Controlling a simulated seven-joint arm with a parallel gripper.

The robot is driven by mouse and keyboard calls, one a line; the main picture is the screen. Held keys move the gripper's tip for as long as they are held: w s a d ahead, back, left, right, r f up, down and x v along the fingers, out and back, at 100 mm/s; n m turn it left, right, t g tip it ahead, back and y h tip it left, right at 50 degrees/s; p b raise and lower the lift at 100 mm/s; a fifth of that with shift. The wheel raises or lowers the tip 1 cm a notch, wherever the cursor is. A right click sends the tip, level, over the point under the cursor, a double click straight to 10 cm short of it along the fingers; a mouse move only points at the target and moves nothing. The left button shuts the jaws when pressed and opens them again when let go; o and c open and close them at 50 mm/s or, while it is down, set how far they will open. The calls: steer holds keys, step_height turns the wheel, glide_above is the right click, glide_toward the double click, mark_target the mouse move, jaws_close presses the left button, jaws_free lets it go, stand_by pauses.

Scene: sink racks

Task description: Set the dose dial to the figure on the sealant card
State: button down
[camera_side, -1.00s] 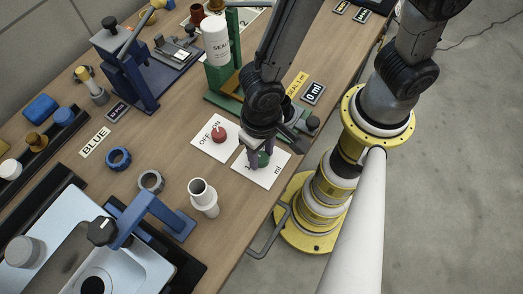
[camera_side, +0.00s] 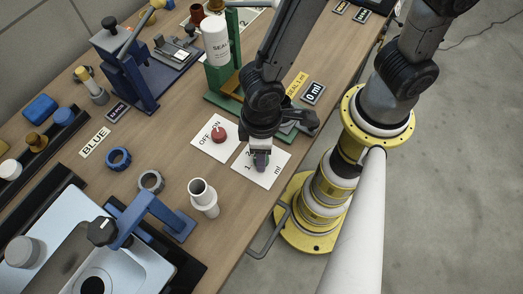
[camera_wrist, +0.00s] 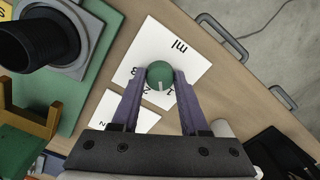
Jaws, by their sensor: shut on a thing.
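The dose dial is a round green knob (camera_wrist: 159,72) on a white card (camera_wrist: 188,47) marked "ml", with small figures around the knob. A pale pointer mark on it faces down in the wrist view, toward the figures near 1 and 2; I cannot tell exactly which. My gripper (camera_wrist: 160,84) is shut on the knob, one finger on each side. In the side view my gripper (camera_side: 261,158) hides most of the knob. The yellow sealant card (camera_side: 297,84) lies beyond, seeming to read "SEAL 1 ml". A dark display (camera_side: 313,93) beside it reads "0 ml".
A red OFF/ON knob (camera_side: 218,134) on its own white card stands close to the left of my gripper. A green stand with a white sealant bottle (camera_side: 216,42) is behind. A white cup-like piece (camera_side: 203,196) stands nearer the front. The table edge is close on the right.

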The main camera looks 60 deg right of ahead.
steer(key=shift+r+n, duration=0.1)
steer(key=shift+n, duration=1.8)
steer(key=shift+c, duration=2.1)
jaws_free()
step_height(320, 180, up, 14)
steer(key=d+r+m+t, duration=0.2)
steer(key=d+r+m, duration=0.2)
steer(key=d, duration=0.7)
steer(key=s+d+r+m+t, duration=0.1)
steer(key=d+r+m+t, duration=0.2)
steer(key=d, duration=0.8)
step_height(320, 180, up, 2)
steer(key=m, duration=0.2)
steer(key=shift+d+m+t, duration=0.25)
steer(key=shift+m+t, duration=0.05)
